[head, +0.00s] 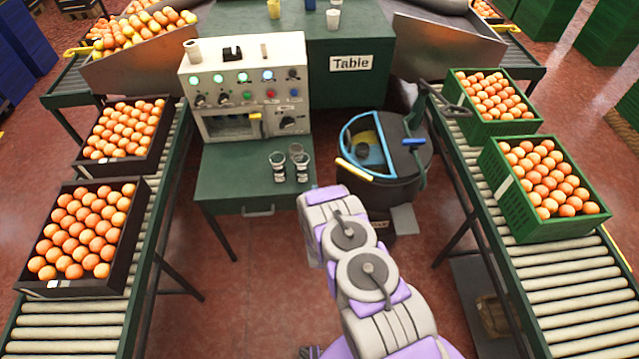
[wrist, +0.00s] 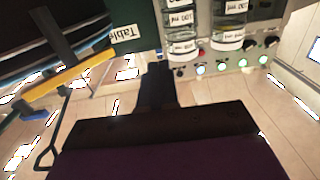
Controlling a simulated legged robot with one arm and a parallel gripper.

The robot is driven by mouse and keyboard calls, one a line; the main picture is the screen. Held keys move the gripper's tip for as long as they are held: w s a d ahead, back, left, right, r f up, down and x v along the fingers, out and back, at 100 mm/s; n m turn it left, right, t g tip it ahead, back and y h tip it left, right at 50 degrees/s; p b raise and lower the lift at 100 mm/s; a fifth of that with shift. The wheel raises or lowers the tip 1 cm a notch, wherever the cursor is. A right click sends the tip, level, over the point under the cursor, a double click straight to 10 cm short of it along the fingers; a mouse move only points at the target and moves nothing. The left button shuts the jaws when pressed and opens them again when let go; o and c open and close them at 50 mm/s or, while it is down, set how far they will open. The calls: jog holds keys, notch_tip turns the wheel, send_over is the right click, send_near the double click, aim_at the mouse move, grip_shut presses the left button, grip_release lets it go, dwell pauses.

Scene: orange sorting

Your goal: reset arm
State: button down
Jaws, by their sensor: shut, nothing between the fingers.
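My arm, purple and grey, reaches up from the bottom of the head view, its far end in front of the small green table (head: 225,180). My gripper (wrist: 158,82) shows in the wrist view as a dark narrow shape, shut and empty. Its fingertips are not clear in the head view. Glass cups (head: 278,167) stand on the small green table beyond the arm's end. Two marked cups also show at the top of the wrist view (wrist: 181,28), apart from the gripper. The wrist view is upside down.
A panel machine (head: 245,85) stands behind the cups. A dark round bin (head: 400,170) with a blue-rimmed opening stands right of the arm's end. Roller conveyors on both sides carry black crates (head: 130,230) and green crates (head: 520,215) of oranges. Red floor lies between.

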jog(key=w+a+r+g, duration=0.1)
jog(key=w+r+g, duration=0.15)
jog(key=r, duration=0.35)
jog(key=w+a+r+g, duration=0.1)
jog(key=w+r+g, duration=0.15)
jog(key=r, duration=0.35)
jog(key=s+d+r+g, duration=0.3)
jog(key=s+r+g, duration=0.2)
jog(key=s+r, duration=0.7)
jog(key=s+d+r+g, duration=0.2)
jog(key=s+r, duration=0.3)
jog(key=s, duration=0.9)
jog(key=s+d+r+g, duration=0.3)
jog(key=s+r, duration=0.3)
jog(key=s, duration=0.8)
jog(key=s+d+r+g, duration=0.2)
jog(key=s+r+g, duration=0.2)
jog(key=s, duration=1.1)
notch_tip(320, 180, up, 2)
jog(key=shift+d+r+g+h, duration=0.2)
jog(key=shift+d+g+h, duration=0.1)
jog(key=shift+g, duration=0.1)
jog(key=c, duration=1.9)
grip_release()
jog(key=shift+w, duration=0.1)
